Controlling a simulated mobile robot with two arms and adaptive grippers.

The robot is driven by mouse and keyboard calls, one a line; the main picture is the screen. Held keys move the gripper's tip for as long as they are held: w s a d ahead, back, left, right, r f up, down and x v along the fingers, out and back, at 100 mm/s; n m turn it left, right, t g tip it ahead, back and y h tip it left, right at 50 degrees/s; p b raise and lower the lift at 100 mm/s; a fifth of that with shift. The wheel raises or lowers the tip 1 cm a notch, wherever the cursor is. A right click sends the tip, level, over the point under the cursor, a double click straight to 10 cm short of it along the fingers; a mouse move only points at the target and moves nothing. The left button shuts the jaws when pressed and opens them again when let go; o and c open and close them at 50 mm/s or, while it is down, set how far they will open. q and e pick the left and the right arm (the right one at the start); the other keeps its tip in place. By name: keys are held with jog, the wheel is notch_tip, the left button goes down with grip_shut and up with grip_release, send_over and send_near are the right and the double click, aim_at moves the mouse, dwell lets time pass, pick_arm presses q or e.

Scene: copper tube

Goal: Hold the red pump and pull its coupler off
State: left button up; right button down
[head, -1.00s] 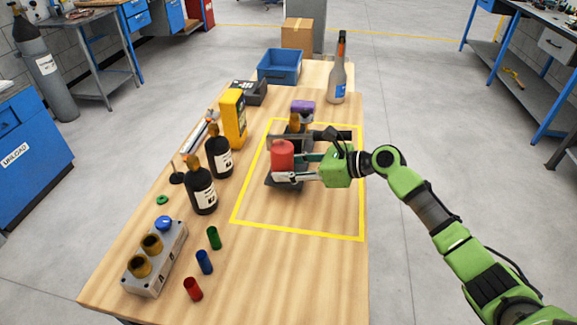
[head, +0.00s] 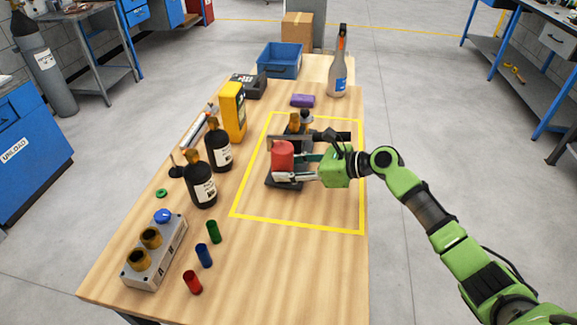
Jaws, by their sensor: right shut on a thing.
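The red pump (head: 283,160) is upright inside the yellow taped outline, over a dark base (head: 284,183). My right gripper (head: 297,167) comes in from the right and is shut on the red pump, its fingers along the pump's side. Brass-coloured fittings (head: 295,121) stand just behind the pump, and a dark bar passes behind its top. I cannot tell which part is the coupler. My left gripper is not in view.
Two dark bottles (head: 201,187) and a yellow box (head: 232,112) stand to the left. A grey block with brass knobs (head: 158,252) and several coloured cylinders (head: 213,231) sit at the front left. A purple piece (head: 302,100) lies behind. The front right of the table is clear.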

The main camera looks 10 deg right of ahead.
jog(key=shift+w+t, duration=0.15)
jog(key=shift+t, duration=0.15)
jog(key=shift+f, duration=0.2)
dwell(0.6)
jog(key=shift+s+f, duration=0.3)
jog(key=shift+f, duration=0.25)
jog(key=shift+a+r, duration=0.1)
jog(key=shift+r, duration=0.15)
dwell(0.3)
